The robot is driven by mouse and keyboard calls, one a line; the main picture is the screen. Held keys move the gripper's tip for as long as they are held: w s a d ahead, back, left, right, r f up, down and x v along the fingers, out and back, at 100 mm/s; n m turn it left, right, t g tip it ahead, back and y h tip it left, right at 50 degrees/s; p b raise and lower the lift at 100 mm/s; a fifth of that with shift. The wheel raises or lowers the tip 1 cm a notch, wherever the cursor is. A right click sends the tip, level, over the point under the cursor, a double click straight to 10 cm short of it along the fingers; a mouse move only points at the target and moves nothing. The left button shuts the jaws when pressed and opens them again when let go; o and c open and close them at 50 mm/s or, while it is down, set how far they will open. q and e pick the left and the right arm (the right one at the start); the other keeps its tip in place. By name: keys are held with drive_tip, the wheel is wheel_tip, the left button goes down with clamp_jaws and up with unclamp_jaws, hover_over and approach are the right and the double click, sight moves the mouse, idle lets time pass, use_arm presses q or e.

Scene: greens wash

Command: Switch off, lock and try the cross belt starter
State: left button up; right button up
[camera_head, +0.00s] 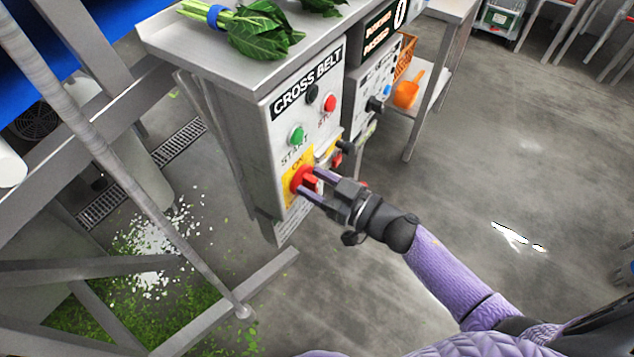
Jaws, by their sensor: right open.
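The cross belt starter (276,141) is a pale grey box under a steel shelf, labelled CROSS BELT. It has a green START button (296,135), a red stop button (330,102) and a black knob (312,93). Low on its face is a red rotary switch (303,178) on a yellow plate marked ON. My right gripper (310,183) is open, its two fingers at the red switch handle, one on each side. Whether they touch it I cannot tell. The fingers partly hide the switch. I cannot make out a lock. My left gripper is not in view.
A second control box (372,90) stands just right, with its own knobs. Leafy greens (257,27) lie on the steel shelf (190,42) above. An orange scoop (407,92) sits on a side shelf. Steel beams cross the left.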

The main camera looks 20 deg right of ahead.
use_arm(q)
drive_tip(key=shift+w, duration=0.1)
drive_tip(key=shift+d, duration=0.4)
use_arm(e)
clamp_jaws()
